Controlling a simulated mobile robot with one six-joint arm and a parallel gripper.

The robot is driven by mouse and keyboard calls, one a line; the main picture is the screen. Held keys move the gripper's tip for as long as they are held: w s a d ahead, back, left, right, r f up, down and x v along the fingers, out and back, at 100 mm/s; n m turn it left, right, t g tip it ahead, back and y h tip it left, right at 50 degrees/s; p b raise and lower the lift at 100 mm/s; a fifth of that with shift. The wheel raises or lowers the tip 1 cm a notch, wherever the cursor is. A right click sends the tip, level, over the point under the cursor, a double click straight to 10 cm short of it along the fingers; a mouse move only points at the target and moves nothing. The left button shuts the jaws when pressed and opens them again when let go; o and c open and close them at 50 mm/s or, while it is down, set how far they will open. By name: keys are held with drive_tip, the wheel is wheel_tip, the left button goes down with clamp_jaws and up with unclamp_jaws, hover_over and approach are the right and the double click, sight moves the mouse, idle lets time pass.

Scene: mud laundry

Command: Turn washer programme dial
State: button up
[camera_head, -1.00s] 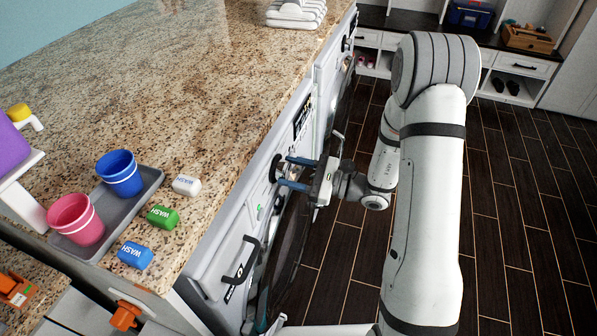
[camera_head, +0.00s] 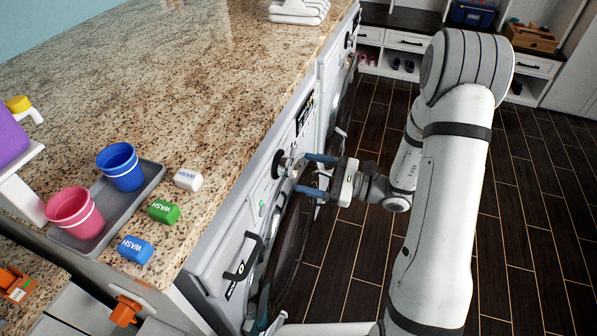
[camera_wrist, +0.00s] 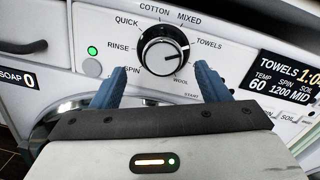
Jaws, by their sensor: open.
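The washer's programme dial (camera_wrist: 163,50) is a round black knob with a silver rim. In the head view the dial (camera_head: 279,164) stands out from the white washer front. My gripper (camera_head: 302,173) is open and empty, with its blue fingers facing the dial and a gap between tips and knob. In the wrist view my gripper (camera_wrist: 159,69) has one finger on each side, below the dial.
A green light (camera_wrist: 92,51) and a SOAP drawer with a black handle (camera_head: 243,258) are left of the dial. A granite counter (camera_head: 170,100) overhangs the washer and holds cups and wash pods. The dark floor at right is open.

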drive_tip(key=v, duration=0.3)
drive_tip(key=shift+d, duration=0.1)
idle(0.4)
drive_tip(key=s+a+r+n+g+h, duration=0.1)
drive_tip(key=s+r+n+g+h, duration=0.1)
drive_tip(key=s+n+g+h, duration=0.4)
drive_tip(key=s+a+r+n+g+h, duration=0.1)
drive_tip(key=s+r+n+g+h, duration=0.15)
drive_tip(key=s+n, duration=0.4)
drive_tip(key=s+d+r+n+t+h, duration=0.4)
drive_tip(key=d+r+n+t+h, duration=0.1)
drive_tip(key=d+h, duration=0.4)
drive_tip(key=shift+s+d+r+t, duration=0.15)
drive_tip(key=shift+d+r+t, duration=0.25)
drive_tip(key=shift+r, duration=0.2)
